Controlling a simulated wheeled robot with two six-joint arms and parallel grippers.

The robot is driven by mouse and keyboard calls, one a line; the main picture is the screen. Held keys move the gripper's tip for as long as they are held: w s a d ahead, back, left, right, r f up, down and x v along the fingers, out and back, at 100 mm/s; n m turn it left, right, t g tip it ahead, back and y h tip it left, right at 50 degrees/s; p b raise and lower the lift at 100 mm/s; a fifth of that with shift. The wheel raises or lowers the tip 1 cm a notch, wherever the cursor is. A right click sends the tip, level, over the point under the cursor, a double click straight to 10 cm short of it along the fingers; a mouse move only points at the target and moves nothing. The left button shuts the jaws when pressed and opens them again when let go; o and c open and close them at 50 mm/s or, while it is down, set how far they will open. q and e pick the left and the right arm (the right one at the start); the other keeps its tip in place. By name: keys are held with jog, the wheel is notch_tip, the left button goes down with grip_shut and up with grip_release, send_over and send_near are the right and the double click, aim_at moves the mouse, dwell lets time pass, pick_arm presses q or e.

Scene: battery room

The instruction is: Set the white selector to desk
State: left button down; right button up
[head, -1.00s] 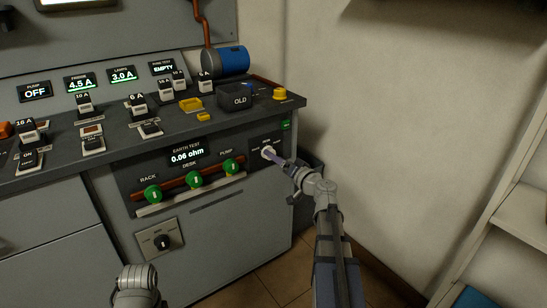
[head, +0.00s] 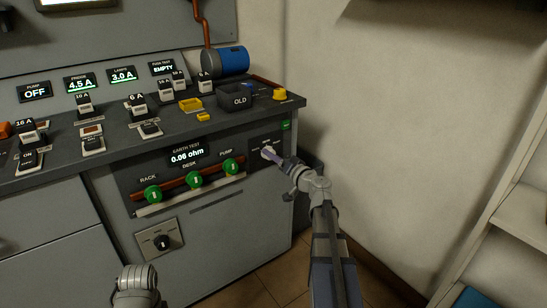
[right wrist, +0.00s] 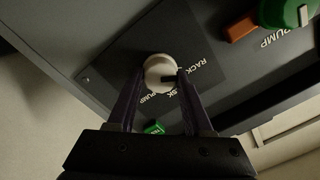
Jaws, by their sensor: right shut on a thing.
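The white selector (head: 267,152) is a round knob on a dark plate at the right end of the grey bench front. My right gripper (head: 273,156) is shut on it. In the right wrist view the selector (right wrist: 157,68) sits between the two fingertips (right wrist: 158,75). A dark mark on it lies at its lower right, near the RACK and DESK lettering; I cannot tell exactly which label it points at. The PUMP label is below the knob, and the finger partly hides DESK. My left gripper is not in view; only part of my left arm shows at the bottom.
Left of the selector is the earth test panel reading 0.06 ohm (head: 186,155), with green knobs (head: 194,180) on a copper-coloured bar. A black rotary switch (head: 162,242) is below. The wall (head: 390,110) is close on the right, with shelving (head: 500,220) beyond.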

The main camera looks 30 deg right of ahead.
grip_shut()
jog(key=m, duration=0.6)
jog(key=m+b, duration=0.1)
jog(key=m, duration=0.4)
jog(key=shift+f+m+t+h, duration=0.1)
jog(key=shift+m+t+h, duration=0.2)
jog(key=shift+m, duration=0.1)
dwell(0.3)
jog(key=o, duration=0.9)
grip_release()
jog(key=shift+s, duration=0.15)
